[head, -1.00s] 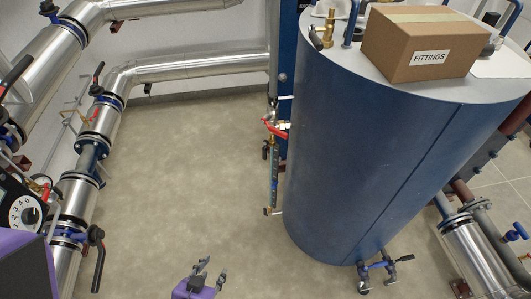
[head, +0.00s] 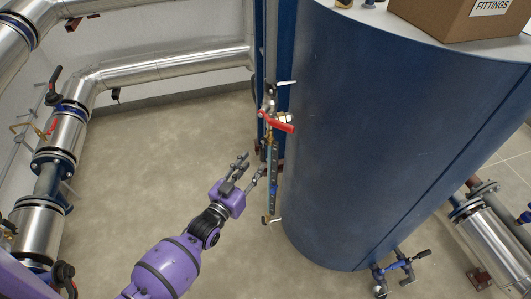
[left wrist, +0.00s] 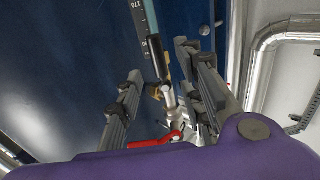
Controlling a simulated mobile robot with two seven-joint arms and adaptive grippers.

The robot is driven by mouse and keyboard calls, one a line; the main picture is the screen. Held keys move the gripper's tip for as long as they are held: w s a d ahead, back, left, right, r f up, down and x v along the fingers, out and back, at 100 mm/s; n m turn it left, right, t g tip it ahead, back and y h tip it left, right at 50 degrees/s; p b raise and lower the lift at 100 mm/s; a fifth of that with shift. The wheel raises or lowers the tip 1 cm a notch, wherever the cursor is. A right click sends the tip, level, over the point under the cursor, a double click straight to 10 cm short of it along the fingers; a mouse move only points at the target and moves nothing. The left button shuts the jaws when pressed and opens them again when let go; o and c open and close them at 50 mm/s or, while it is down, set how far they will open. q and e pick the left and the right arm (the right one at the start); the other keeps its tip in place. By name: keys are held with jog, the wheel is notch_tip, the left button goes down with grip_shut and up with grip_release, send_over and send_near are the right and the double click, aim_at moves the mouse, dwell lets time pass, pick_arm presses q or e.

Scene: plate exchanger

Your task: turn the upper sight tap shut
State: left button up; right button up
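The upper sight tap (head: 270,113) sits at the top of the sight gauge (head: 272,175), on the left side of the blue tank. Its red lever (head: 277,121) sticks out at a slant, sloping down to the right in the head view. The red lever also shows low in the left wrist view (left wrist: 157,140), beyond the fingers. My left gripper (head: 250,168) is open and empty, left of the gauge and below the red lever in the head view. In the left wrist view its fingers (left wrist: 162,98) stand apart with gauge fittings showing between them. My right gripper is out of view.
The big blue tank (head: 390,130) stands close to the right of the gauge, with a cardboard box (head: 455,18) on top. A lower fitting (head: 269,220) ends the gauge. Silver pipes (head: 160,68) run along the wall. Bare floor (head: 140,150) lies left.

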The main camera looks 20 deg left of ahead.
aim_at(261, 155)
pick_arm(q)
jog(key=w, duration=0.2)
jog(key=w+d, duration=0.1)
jog(key=w, duration=0.3)
jog(key=shift+w+d, duration=0.25)
jog(key=shift+w, duration=0.15)
grip_shut()
